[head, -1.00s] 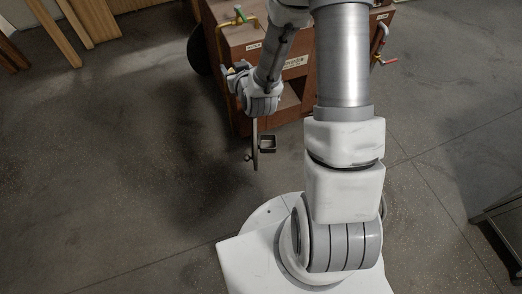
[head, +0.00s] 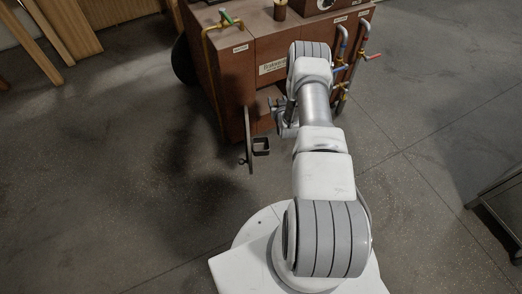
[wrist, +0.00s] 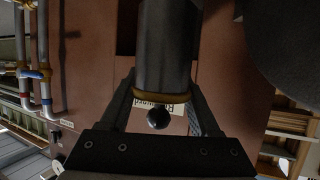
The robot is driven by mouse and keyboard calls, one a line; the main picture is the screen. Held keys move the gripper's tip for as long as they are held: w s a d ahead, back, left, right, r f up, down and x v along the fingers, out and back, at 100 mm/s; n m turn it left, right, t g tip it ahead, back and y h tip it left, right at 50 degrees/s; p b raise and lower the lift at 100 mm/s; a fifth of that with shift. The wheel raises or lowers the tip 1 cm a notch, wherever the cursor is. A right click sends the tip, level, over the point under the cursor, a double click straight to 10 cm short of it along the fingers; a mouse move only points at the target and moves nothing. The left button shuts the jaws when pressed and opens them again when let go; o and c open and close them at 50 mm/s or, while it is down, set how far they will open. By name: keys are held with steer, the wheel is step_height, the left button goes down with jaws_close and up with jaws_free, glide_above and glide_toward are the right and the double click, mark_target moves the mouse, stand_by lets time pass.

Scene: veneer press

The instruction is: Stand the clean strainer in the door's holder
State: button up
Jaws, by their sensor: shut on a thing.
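My gripper (wrist: 160,92) is shut on the strainer (wrist: 167,45), a dark grey cylinder with a brass ring and a black ball knob, in the wrist view. The strainer points away from the palm, and its far end is out of frame. In the head view my gripper (head: 279,108) is in front of the press, just right of the open door; the strainer is hard to make out there. The door (head: 248,135) shows nearly edge-on, with a dark square holder (head: 261,140) on its right face. The holder looks empty and is a little below and left of my gripper.
The brown press cabinet (head: 228,65) stands behind, with a brass pipe and green handle (head: 231,19) at its left. Pipes with blue and red handles (head: 372,57) are at its right. Boards (head: 60,30) lean at the upper left. The floor left of the door is clear.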

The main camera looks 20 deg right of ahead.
step_height(320, 180, down, 5)
steer(key=s+d, duration=0.2)
steer(key=shift+s+a+f+b, duration=0.2)
steer(key=shift+a+f+b, duration=1.2)
steer(key=shift+a+f, duration=1.3)
steer(key=shift+s+a+f+b, duration=0.15)
steer(key=shift+a+f+b, duration=1.25)
steer(key=shift+a+f, duration=1.3)
steer(key=shift+a, duration=0.1)
steer(key=o, duration=1.2)
steer(key=shift+c, duration=0.2)
